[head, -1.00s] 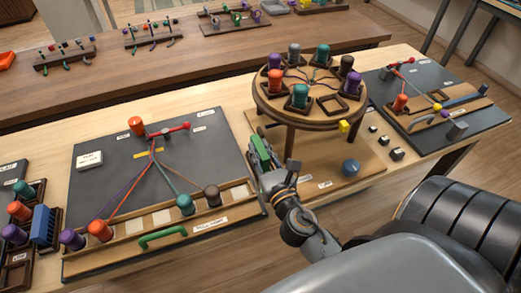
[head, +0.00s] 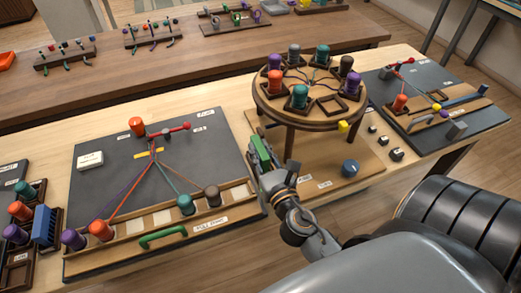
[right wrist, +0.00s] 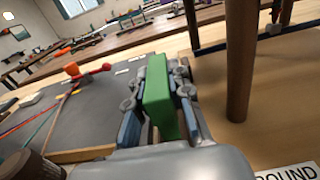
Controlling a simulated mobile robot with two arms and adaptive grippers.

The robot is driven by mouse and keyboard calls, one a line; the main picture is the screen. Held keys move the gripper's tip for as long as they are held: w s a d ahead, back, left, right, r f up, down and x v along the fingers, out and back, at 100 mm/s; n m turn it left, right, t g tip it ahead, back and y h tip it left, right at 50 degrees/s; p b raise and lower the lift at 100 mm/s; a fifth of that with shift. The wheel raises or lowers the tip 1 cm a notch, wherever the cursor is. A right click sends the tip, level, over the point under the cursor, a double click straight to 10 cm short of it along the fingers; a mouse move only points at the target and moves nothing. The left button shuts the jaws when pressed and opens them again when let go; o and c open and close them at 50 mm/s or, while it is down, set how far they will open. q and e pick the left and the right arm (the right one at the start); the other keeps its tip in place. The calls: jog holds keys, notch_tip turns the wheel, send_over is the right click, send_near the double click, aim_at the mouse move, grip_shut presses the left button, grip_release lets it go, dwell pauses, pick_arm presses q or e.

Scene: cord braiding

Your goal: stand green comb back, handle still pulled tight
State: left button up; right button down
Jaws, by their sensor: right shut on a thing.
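The green comb (head: 260,149) is upright between the jaws of my right gripper (head: 266,172), beside the right edge of the dark braiding board (head: 105,190). In the right wrist view the comb (right wrist: 158,95) stands between the two fingers of the gripper (right wrist: 160,110), which is shut on it. What lies under the comb's lower end is hidden. The green handle (head: 162,237) is at the front of the board, by a label that seems to read "pull down"; no gripper is on it. My left gripper is not in view.
The round braiding stand (head: 310,115) with several coloured bobbins is close right of my right gripper; one stand leg (right wrist: 240,65) is near it. Cords fan from a red post to bobbins in the wooden rack (head: 130,224). A blue knob (head: 350,166) sits farther right.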

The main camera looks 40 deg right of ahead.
dwell(0.3)
jog(key=shift+f+b, duration=1.25)
jog(key=shift+f, duration=0.2)
dwell(0.4)
jog(key=c, duration=1.1)
grip_release()
jog(key=shift+c, duration=0.2)
jog(key=shift+s, duration=0.1)
jog(key=v, duration=1.2)
